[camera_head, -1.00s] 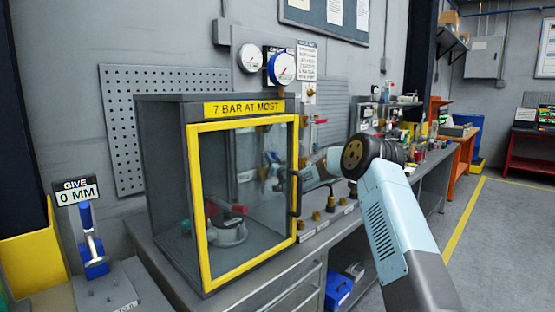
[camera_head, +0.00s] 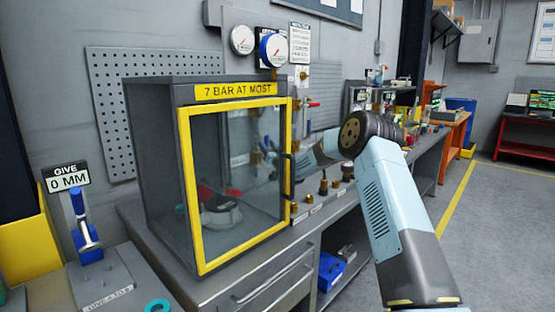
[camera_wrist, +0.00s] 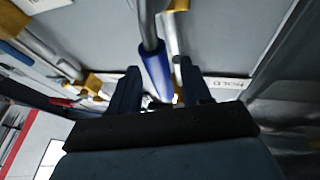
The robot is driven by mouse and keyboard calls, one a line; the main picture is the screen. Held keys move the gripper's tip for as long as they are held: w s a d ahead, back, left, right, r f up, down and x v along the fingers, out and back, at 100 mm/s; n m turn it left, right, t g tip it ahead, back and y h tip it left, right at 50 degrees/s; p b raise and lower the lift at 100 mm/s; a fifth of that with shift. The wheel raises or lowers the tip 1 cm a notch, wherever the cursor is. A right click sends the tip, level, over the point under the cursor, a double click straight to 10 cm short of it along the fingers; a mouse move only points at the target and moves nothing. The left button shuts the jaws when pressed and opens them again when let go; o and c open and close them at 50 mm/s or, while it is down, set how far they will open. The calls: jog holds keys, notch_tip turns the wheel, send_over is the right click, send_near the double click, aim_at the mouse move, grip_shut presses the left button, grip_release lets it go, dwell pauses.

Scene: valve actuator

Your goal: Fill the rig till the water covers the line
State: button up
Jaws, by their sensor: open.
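In the wrist view, my gripper (camera_wrist: 160,68) is open. A blue-sleeved metal lever (camera_wrist: 155,72) lies between its two fingers, with a gap on at least one side. In the head view, my arm reaches behind the right side of the rig cabinet (camera_head: 158,165), and my gripper cannot be made out clearly there. The cabinet has a yellow-framed clear door (camera_head: 188,190), which is shut, and a sign reading "7 BAR AT MOST" (camera_head: 235,90). A grey round fitting with a red part (camera_head: 221,214) sits inside. I cannot make out water or a fill line.
Two round gauges, one white (camera_head: 242,39) and one blue-rimmed (camera_head: 273,50), hang on the wall above. A red-handled valve (camera_head: 313,104) and several brass fittings (camera_head: 323,186) are right of the cabinet. A "GIVE 0 MM" stand (camera_head: 67,179) is at left. Floor at right is clear.

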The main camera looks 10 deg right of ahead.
jog(key=v, duration=1.1)
jog(key=shift+f, duration=0.25)
jog(key=s+d+r+m+g+h, duration=0.1)
jog(key=s+d+r+g+h, duration=0.15)
jog(key=r, duration=0.25)
jog(key=s+d+r+m+g+h, duration=0.1)
jog(key=s+d+r+h, duration=0.15)
jog(key=r, duration=0.25)
jog(key=s+d+r+g+h, duration=0.1)
jog(key=s+d+r, duration=0.15)
jog(key=s, duration=0.45)
jog(key=s+d+r+g+h, duration=0.1)
jog(key=s+r+g+h, duration=0.1)
jog(key=s+r, duration=0.35)
jog(key=s+d+f+g, duration=0.1)
jog(key=s+f+g, duration=0.1)
jog(key=s, duration=1.3)
jog(key=s+d+f+m+g, duration=0.1)
jog(key=s+f+g, duration=0.2)
jog(key=s, duration=1.2)
jog(key=s+d+f+m+g+h, duration=0.1)
jog(key=s+f+g, duration=0.2)
jog(key=s, duration=1.2)
jog(key=shift+d, duration=0.25)
